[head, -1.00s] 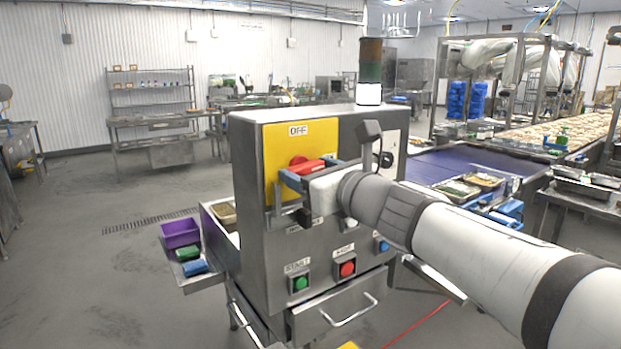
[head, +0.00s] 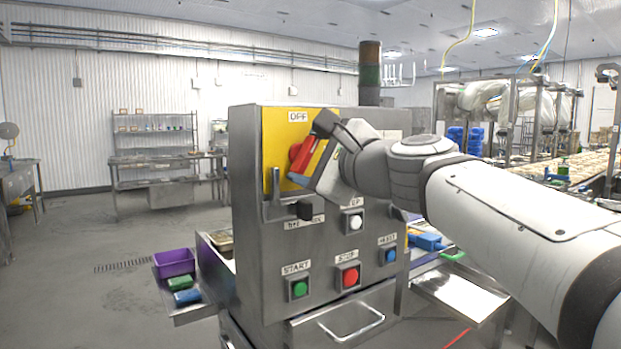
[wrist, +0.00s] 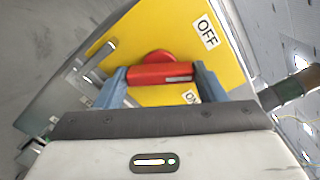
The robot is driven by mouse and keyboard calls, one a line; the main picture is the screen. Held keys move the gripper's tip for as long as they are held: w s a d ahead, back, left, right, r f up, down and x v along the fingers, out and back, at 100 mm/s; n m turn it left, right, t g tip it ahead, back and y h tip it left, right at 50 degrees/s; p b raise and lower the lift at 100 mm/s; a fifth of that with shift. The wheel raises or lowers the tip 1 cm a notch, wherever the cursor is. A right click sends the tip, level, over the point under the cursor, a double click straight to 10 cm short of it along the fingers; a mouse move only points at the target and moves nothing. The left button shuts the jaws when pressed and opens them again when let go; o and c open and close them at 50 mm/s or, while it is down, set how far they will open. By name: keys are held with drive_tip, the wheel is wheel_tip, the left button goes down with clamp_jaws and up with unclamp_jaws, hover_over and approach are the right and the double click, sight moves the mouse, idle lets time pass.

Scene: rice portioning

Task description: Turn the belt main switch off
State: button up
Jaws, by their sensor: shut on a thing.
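The belt main switch has a red handle (head: 306,158) on a round red hub, mounted on a yellow plate (head: 277,135). An OFF label (head: 299,117) is at the plate's top. In the head view the handle is tilted, its upper end leaning right of the OFF label. My gripper (head: 308,154) is shut on the handle and turned with it. In the wrist view the handle (wrist: 160,75) spans between the two blue fingers; the OFF label (wrist: 206,31) is at the upper right and an ON label (wrist: 192,97) is partly hidden by the right finger.
The grey cabinet has a black selector (head: 306,209) and white (head: 355,222), green (head: 299,288), red (head: 349,277) and blue (head: 390,255) buttons below the switch. A stack light (head: 370,75) stands behind the cabinet's top. A purple bin (head: 174,262) is at left; open floor lies beyond.

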drive_tip(key=n+b, duration=0.3)
drive_tip(key=shift+f, duration=0.25)
drive_tip(key=shift+r+n+b, duration=0.2)
drive_tip(key=shift+n+b, duration=1.1)
drive_tip(key=shift+n, duration=0.4)
drive_tip(key=o, duration=1)
